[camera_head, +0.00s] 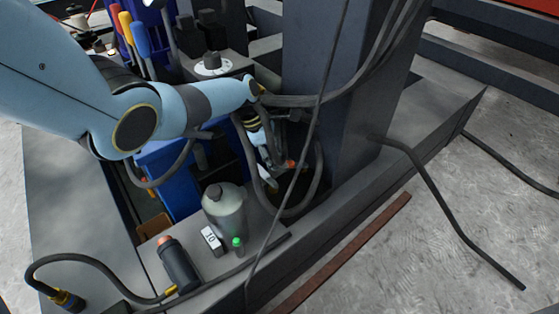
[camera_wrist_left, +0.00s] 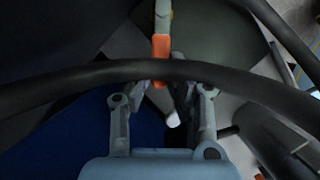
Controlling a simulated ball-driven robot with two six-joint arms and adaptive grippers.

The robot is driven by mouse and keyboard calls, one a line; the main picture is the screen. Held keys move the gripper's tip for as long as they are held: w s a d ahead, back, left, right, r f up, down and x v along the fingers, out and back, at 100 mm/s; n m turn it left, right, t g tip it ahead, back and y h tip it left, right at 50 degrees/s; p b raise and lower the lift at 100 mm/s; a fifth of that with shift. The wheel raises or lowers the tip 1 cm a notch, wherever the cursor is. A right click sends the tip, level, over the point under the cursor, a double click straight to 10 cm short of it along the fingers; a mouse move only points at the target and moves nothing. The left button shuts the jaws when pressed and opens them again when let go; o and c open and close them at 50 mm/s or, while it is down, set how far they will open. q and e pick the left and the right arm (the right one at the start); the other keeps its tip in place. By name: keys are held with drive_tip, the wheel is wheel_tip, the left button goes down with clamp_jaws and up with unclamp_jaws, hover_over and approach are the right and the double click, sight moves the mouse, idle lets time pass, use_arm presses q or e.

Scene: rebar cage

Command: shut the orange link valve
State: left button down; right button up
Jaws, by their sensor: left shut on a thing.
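The orange link valve shows in the left wrist view as an orange piece (camera_wrist_left: 160,45) on a pale stem, at and just beyond my fingertips. In the head view a small orange part (camera_head: 290,164) shows beside the fingertips, low near the dark column. My left gripper (camera_head: 276,165) reaches down there, and in the wrist view its fingers (camera_wrist_left: 160,84) are closed in around the orange piece. A black hose crosses in front and hides part of the fingers and the valve. My right gripper is in neither view.
Black hoses loop around my left wrist, and a thin cable (camera_head: 305,150) hangs before it. The dark column (camera_head: 325,75) stands close behind.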

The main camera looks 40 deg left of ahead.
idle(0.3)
use_arm(q)
drive_tip(key=c, duration=1.2)
unclamp_jaws()
drive_tip(key=shift+c, duration=0.2)
drive_tip(key=v, duration=1.2)
drive_tip(key=shift+w, duration=0.15)
